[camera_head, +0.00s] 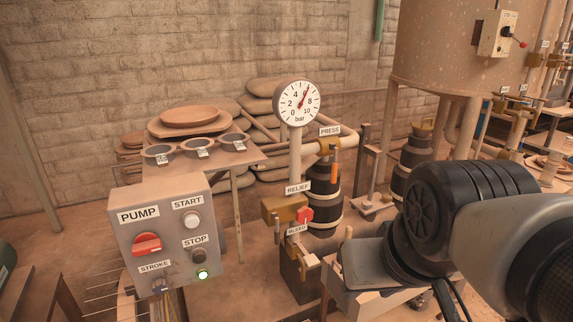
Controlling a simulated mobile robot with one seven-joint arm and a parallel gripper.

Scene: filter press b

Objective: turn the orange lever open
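The orange lever (334,172) hangs nearly straight down from a brass valve (327,147) under the PRESS label (330,131). The valve sits on a pale horizontal pipe to the right of the gauge post. The lever stands out against a dark banded barrel behind it. My arm fills the lower right of the picture, apart from the lever in the image. My gripper's fingers cannot be made out, and nothing of mine touches the lever.
A round gauge (298,103) reads near 6 bar. Below it are a brass RELIEF block (282,209) with a red knob (305,215) and the BLEED valve. A PUMP control box (166,235) stands at front left. A large tank (440,50) stands at back right.

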